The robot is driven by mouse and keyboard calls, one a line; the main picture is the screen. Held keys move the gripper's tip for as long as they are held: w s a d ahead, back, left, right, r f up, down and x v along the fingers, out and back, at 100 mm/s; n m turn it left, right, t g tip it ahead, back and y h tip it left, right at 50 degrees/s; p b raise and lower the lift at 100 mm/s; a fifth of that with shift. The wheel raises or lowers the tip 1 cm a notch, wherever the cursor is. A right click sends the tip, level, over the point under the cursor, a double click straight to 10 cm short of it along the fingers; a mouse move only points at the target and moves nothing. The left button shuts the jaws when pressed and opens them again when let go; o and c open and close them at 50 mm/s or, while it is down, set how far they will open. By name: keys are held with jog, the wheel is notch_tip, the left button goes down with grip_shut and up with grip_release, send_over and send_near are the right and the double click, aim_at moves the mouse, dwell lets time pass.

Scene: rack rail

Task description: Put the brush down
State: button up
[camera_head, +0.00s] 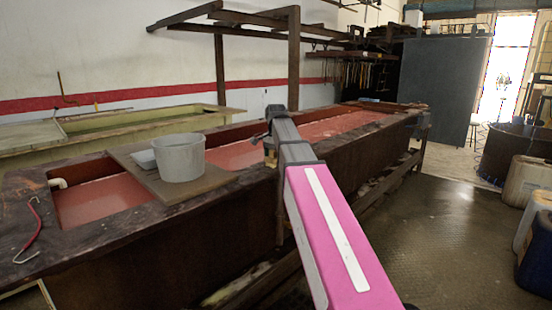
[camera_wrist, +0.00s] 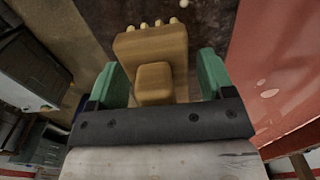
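The brush (camera_wrist: 151,47) is a tan block with a smaller raised block on its near face and a row of short pale tufts at its far end. In the wrist view it lies between the two green fingers of my gripper (camera_wrist: 163,78). The left finger overlaps its left edge, while a narrow dark gap shows at the right finger. The fingers are spread wide. In the head view my gripper (camera_head: 270,153) is small, over the near rim of the long vat (camera_head: 238,205), with a bit of tan at it. Whether the brush touches the rim is unclear.
A grey bucket (camera_head: 180,160) and a small white tub (camera_head: 144,159) stand on a board (camera_head: 170,188) across the vat. Reddish liquid fills the vat on both sides. A red hooked tool (camera_head: 34,232) lies on the left rim. Containers (camera_head: 527,182) stand at right; the floor between is clear.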

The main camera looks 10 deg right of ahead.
jog(key=shift+r, duration=0.15)
notch_tip(320, 180, up, 12)
jog(key=shift+r, duration=0.1)
dwell(0.6)
